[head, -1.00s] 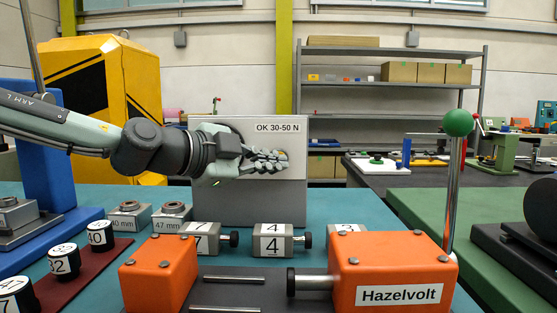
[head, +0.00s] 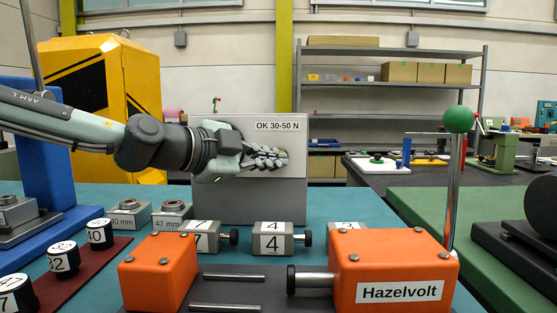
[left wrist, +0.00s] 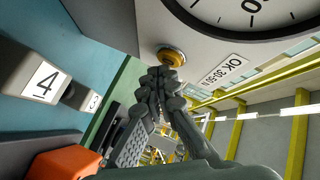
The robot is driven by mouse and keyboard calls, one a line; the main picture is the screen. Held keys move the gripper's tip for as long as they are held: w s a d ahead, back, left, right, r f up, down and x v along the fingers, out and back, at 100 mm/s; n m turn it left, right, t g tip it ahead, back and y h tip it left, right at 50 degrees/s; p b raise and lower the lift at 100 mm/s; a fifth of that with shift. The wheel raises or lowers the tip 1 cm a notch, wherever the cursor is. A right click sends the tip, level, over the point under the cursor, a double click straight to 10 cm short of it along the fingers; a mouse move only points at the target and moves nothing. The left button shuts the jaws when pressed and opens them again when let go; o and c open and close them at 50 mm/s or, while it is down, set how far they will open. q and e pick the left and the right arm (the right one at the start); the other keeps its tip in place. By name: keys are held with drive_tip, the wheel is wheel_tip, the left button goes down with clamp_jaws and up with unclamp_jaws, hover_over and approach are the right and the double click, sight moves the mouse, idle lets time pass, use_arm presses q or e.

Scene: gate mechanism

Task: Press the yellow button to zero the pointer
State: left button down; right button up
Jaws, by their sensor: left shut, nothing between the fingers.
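A grey gauge box (head: 230,205) labelled "OK 30-50 N" stands at the back of the teal table. In the left wrist view, part of its white dial (left wrist: 255,10) with black numerals shows, and the pointer is out of sight. My left gripper (head: 283,158) is shut and empty in front of the box face. In the left wrist view, its fingertips (left wrist: 163,74) are right at the button; I cannot tell whether they touch it. In the head view the gripper covers the dial and button.
Grey numbered blocks (head: 268,240) with black knobs stand before the box. Orange Hazelvolt blocks (head: 390,262) are nearer, with a green-balled post (head: 453,185) at the right. Black numbered cylinders (head: 63,258) stand at left. A yellow cabinet (head: 130,80) is behind the arm.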

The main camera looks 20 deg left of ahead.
use_arm(q)
drive_tip(key=shift+w+a, duration=0.15)
drive_tip(key=shift+w, duration=0.25)
idle(0.8)
drive_tip(key=shift+s, duration=0.1)
drive_tip(key=shift+s+d, duration=0.25)
drive_tip(key=shift+s, duration=0.45)
drive_tip(key=shift+s, duration=0.1)
drive_tip(key=shift+s+d, duration=0.25)
drive_tip(key=shift+s, duration=0.5)
drive_tip(key=shift+s+d, duration=0.2)
drive_tip(key=shift+s, duration=0.6)
drive_tip(key=shift+s+d, duration=0.25)
drive_tip(key=shift+s, duration=0.5)
